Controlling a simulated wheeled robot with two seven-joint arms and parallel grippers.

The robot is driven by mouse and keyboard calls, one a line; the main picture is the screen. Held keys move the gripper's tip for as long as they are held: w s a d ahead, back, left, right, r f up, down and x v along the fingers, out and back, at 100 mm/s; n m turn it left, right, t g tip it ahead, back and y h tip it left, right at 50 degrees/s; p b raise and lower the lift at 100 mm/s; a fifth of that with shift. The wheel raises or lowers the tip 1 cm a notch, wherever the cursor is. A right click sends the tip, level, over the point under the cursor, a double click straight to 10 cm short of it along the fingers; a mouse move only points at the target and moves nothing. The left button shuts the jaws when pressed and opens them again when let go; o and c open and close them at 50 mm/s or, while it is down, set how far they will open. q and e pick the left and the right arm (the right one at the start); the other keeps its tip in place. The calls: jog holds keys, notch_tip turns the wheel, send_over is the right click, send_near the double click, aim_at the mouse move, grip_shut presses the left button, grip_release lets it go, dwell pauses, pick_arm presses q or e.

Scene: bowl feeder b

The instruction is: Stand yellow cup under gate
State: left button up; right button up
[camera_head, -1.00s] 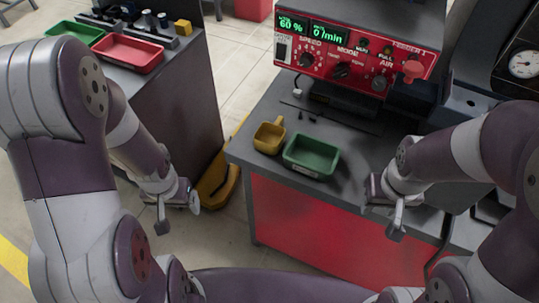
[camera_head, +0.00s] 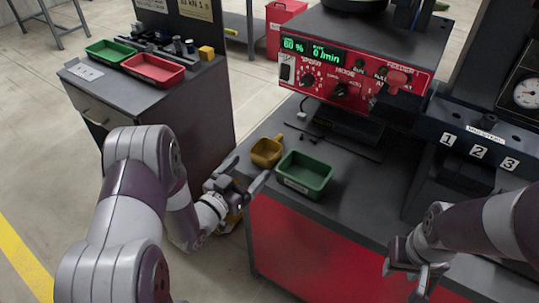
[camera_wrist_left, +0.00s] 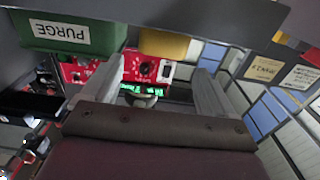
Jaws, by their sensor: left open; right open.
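The yellow cup (camera_head: 266,151) stands on the grey feeder table, left of the green tray, with its handle towards the back. It also shows in the left wrist view (camera_wrist_left: 163,45), at the top between my fingers. My left gripper (camera_head: 247,174) is open and empty beside the table's left edge, just short of the cup and apart from it. My right gripper (camera_head: 403,283) is open and empty in front of the table at the lower right. I cannot pick out the gate for certain; a dark recess shows below the red control panel (camera_head: 345,80).
The green tray (camera_head: 305,175) stands close right of the cup; its PURGE label shows in the left wrist view (camera_wrist_left: 62,33). A block numbered 1, 2, 3 (camera_head: 480,140) stands at right. A side cabinet (camera_head: 180,113) bears a red tray (camera_head: 153,69) and a green tray (camera_head: 109,51).

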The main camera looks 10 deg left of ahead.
aim_at(259, 157)
pick_arm(q)
jog(key=x, duration=0.5)
jog(key=shift+w+f, duration=0.1)
jog(key=shift+w, duration=0.15)
jog(key=shift+a, duration=0.1)
jog(key=c, duration=1)
